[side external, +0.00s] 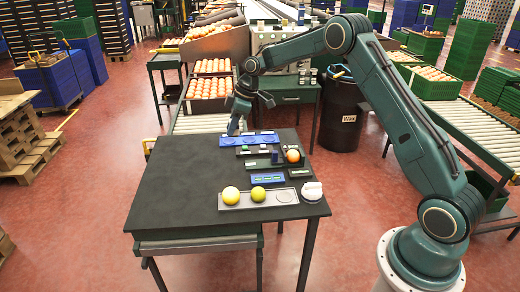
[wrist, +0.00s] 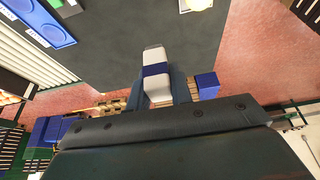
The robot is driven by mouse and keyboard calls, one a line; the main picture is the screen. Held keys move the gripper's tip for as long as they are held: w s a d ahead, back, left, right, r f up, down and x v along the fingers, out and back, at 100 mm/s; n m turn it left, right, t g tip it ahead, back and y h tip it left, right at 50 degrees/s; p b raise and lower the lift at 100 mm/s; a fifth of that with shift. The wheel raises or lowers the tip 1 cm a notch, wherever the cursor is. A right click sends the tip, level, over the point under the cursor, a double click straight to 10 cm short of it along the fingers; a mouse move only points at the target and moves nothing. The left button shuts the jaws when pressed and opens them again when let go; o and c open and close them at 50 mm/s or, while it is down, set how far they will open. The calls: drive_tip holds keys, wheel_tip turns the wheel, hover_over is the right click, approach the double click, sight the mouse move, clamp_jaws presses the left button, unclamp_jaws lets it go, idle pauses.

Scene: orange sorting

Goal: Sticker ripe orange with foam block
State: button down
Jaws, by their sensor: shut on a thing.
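My gripper (side external: 236,122) is above the far left part of the dark table, beside the blue tray. In the wrist view my gripper (wrist: 160,88) is shut on a white block with a blue band (wrist: 153,56), which looks like the foam block; its far end sticks out past the fingers. A small blue sticker pad (side external: 268,179) with green marks lies in front of that holder. I cannot see a sticker on the block.
A blue tray (side external: 222,141) with round spots lies at the back; it also shows in the wrist view (wrist: 62,39). A white object (side external: 312,191) stands at the right. The table's left is clear.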

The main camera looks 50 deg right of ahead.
drive_tip(key=s+d+f, duration=0.2)
drive_tip(key=f, duration=0.4)
drive_tip(key=s+d+f, duration=0.3)
drive_tip(key=f, duration=0.2)
drive_tip(key=shift+s+f, duration=0.35)
drive_tip(key=shift+f, duration=0.05)
drive_tip(key=shift+f, duration=0.1)
drive_tip(key=shift+f, duration=2.8)
drive_tip(key=shift+f, duration=0.7)
idle(0.3)
drive_tip(key=shift+r, duration=0.1)
wheel_tip(320, 180, up, 7)
idle(1.2)
drive_tip(key=s+d+r+m+h, duration=0.1)
drive_tip(key=d+r+m, duration=0.1)
drive_tip(key=d, duration=0.6)
drive_tip(key=s+d+r+m+t+h, duration=0.1)
drive_tip(key=s+d+r+m, duration=0.1)
drive_tip(key=d, duration=0.7)
drive_tip(key=shift+s+d+r+m, duration=0.25)
drive_tip(key=shift+r+m, duration=0.2)
drive_tip(key=shift+m, duration=0.55)
